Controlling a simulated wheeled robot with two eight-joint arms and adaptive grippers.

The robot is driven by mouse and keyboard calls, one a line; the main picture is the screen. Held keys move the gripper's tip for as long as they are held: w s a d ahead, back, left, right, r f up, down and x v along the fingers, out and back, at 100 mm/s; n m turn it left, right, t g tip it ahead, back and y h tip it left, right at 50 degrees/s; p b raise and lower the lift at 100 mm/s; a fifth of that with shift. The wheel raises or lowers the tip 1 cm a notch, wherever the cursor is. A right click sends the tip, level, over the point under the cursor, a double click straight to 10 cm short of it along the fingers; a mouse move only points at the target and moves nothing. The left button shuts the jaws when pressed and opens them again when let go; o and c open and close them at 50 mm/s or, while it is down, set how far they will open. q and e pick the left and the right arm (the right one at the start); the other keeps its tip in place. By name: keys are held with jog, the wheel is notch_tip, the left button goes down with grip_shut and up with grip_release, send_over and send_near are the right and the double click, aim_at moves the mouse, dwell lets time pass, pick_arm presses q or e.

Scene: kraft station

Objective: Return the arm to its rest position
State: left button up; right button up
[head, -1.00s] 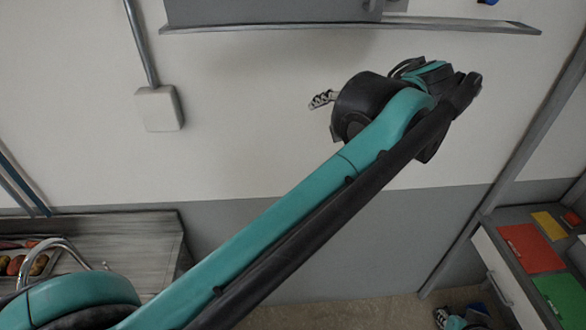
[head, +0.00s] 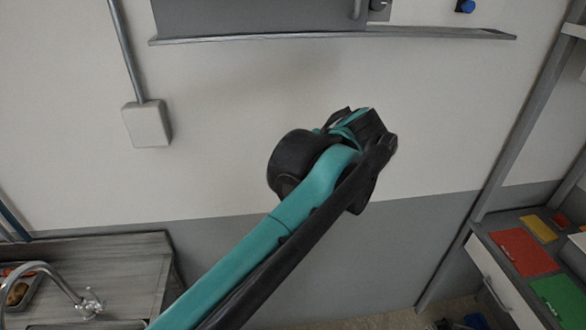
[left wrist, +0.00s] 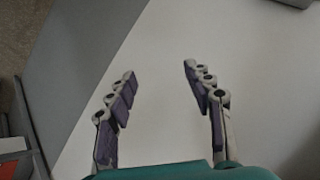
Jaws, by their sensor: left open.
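My left arm (head: 262,240), teal and black, reaches up from the bottom of the head view and ends in a black and teal wrist in front of the wall. My left gripper's fingers are hidden behind the wrist in that view. In the left wrist view my left gripper (left wrist: 160,70) is open, with its two purple-padded fingers spread apart and nothing between them. My right gripper is not in view.
A grey shelf ledge (head: 330,36) runs along the top of the wall (head: 230,130). A white box (head: 147,123) with a pipe is on the wall. A sink counter (head: 110,265) is at lower left. A shelf with a red panel (head: 523,251) and a green panel (head: 558,296) is at right.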

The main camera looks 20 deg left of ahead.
pick_arm(q)
jog(key=s+f+h+b, duration=0.2)
jog(key=s+f+b, duration=0.2)
jog(key=f, duration=0.9)
jog(key=s+d+f+n+h+b, duration=0.1)
jog(key=s+f+h+b, duration=0.2)
jog(key=f, duration=1.1)
jog(key=s+f+t+h+b, duration=0.1)
jog(key=s+f+h+b, duration=0.1)
jog(key=s+f+b, duration=0.4)
notch_tip(320, 180, down, 8)
jog(key=b, duration=0.4)
jog(key=shift+s+d+r, duration=0.2)
jog(key=shift+s, duration=0.2)
